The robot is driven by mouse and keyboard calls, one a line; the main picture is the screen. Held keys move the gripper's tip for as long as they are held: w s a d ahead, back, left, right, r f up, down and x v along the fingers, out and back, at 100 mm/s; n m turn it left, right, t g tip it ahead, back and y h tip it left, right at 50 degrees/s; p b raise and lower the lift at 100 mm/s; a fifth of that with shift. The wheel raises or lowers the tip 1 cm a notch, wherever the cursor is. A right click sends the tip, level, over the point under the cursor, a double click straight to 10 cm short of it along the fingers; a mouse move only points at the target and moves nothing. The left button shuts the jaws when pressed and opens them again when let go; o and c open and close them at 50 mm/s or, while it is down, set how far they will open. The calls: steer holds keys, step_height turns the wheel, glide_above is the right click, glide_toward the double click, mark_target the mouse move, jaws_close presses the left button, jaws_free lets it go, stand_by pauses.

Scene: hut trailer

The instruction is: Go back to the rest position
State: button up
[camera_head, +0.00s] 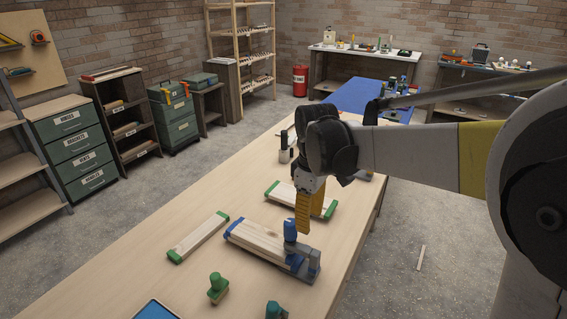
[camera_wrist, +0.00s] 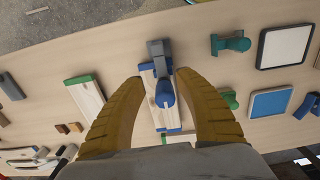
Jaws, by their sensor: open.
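My gripper (camera_head: 303,212) hangs over the long wooden workbench (camera_head: 165,232) and points down. In the wrist view my gripper (camera_wrist: 166,80) shows two yellow fingers spread apart, with nothing held between them. Below it is a wooden board with blue ends (camera_head: 258,241), with a blue-handled grey clamp (camera_head: 299,262) at its right end. In the wrist view the blue clamp handle (camera_wrist: 165,93) shows between the fingers, lower down. Whether a finger touches the clamp handle cannot be told.
A green-ended board (camera_head: 199,237) lies left of the blue-ended one, and another (camera_head: 281,194) lies behind. Green clamps (camera_head: 217,287) and a blue tray (camera_head: 155,311) are near the front. A drawer cabinet (camera_head: 77,143) stands left. Open floor (camera_head: 430,240) lies right of the bench.

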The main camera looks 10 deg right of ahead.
steer(key=s+d+m+t+b, duration=0.1)
steer(key=s+d+m+t, duration=0.2)
steer(key=s+m, duration=0.2)
steer(key=s+d+m+t+b, duration=0.1)
steer(key=s+d+m+t, duration=0.2)
steer(key=s, duration=0.9)
steer(key=m+t, duration=0.1)
steer(key=m, duration=0.1)
steer(key=shift+s+d+m, duration=0.2)
steer(key=shift+d+m, duration=0.05)
steer(key=shift+m, duration=0.15)
stand_by(0.6)
